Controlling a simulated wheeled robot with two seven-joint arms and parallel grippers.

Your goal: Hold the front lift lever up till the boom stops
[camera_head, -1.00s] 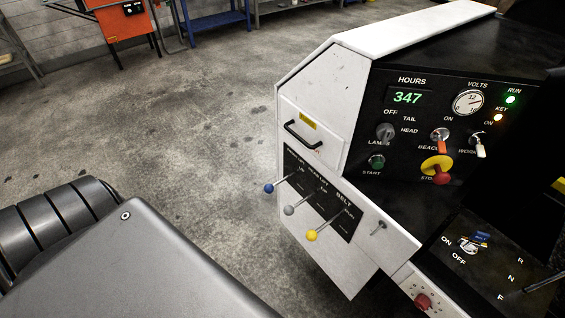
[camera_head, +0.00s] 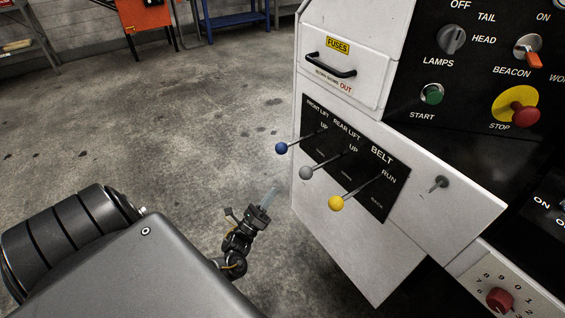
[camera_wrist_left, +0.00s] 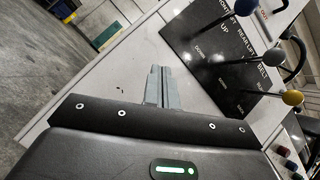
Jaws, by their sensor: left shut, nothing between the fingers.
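The front lift lever with its blue knob (camera_head: 281,148) is the leftmost of three on a black plate (camera_head: 322,128) marked FRONT LIFT, UP. It sticks out toward the left; its blue knob shows at the top of the left wrist view (camera_wrist_left: 245,7). My left gripper (camera_head: 270,195) is below the blue knob and apart from it, fingers pointing up. In the left wrist view its two fingers (camera_wrist_left: 161,86) are together with nothing between them, left of the lever plate. My right gripper is not in view. The boom is not identifiable.
The rear lift lever's grey knob (camera_head: 306,172) and the belt lever's yellow knob (camera_head: 336,203) stand close to the right. A fuse drawer (camera_head: 340,68) with a black handle is above. The red stop button (camera_head: 524,114) is at right. Open concrete floor lies left.

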